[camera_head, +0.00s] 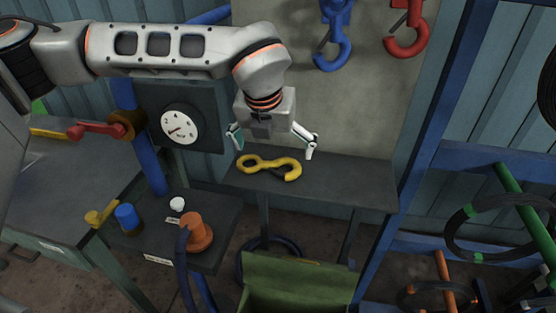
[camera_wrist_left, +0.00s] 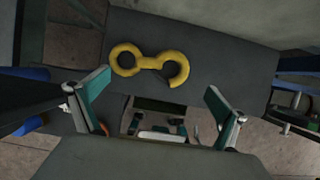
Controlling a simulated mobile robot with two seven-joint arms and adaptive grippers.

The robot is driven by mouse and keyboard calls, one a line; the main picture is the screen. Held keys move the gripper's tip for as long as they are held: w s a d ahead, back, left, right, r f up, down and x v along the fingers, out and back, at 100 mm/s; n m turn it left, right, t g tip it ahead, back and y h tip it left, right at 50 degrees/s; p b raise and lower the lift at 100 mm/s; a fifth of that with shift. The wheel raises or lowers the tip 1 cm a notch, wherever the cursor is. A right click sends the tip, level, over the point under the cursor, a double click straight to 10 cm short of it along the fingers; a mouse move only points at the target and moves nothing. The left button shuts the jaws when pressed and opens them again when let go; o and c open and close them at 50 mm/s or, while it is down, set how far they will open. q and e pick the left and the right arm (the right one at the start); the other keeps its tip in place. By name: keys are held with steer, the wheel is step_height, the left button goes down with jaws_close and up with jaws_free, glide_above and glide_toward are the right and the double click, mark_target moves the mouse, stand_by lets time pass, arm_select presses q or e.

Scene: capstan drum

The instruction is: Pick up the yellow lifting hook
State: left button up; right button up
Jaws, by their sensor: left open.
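The yellow lifting hook (camera_head: 270,166) lies flat on a dark shelf (camera_head: 350,182) in the head view. Its closed ring is at the left and its open hook end at the right. My left gripper (camera_head: 273,148) is open and empty, with its fingers spread above and around the hook's place on the shelf. In the left wrist view, the hook (camera_wrist_left: 150,64) lies on the dark surface beyond the two spread fingertips of the left gripper (camera_wrist_left: 157,92). It does not appear to be held. My right gripper is not in view.
A blue hook (camera_head: 332,45) and a red hook (camera_head: 405,38) hang on the panel behind the shelf. A green bin (camera_head: 298,285) stands below. The shelf's right part is clear.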

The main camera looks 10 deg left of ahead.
mark_target(280, 164)
arm_select(q)
steer(key=shift+f, duration=0.7)
steer(key=x, duration=0.1)
steer(key=p+x, duration=0.1)
steer(key=x, duration=0.2)
steer(key=shift+w+d+f, duration=0.1)
steer(key=shift+w+d, duration=0.25)
steer(key=shift+w, duration=0.05)
steer(key=shift+w+f+p, duration=0.15)
steer(key=shift+f+p, duration=0.15)
steer(key=shift+f, duration=0.1)
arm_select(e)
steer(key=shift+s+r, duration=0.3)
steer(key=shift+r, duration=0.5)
arm_select(q)
steer(key=c, duration=1.8)
steer(key=shift+o, duration=0.2)
steer(key=shift+r, duration=0.1)
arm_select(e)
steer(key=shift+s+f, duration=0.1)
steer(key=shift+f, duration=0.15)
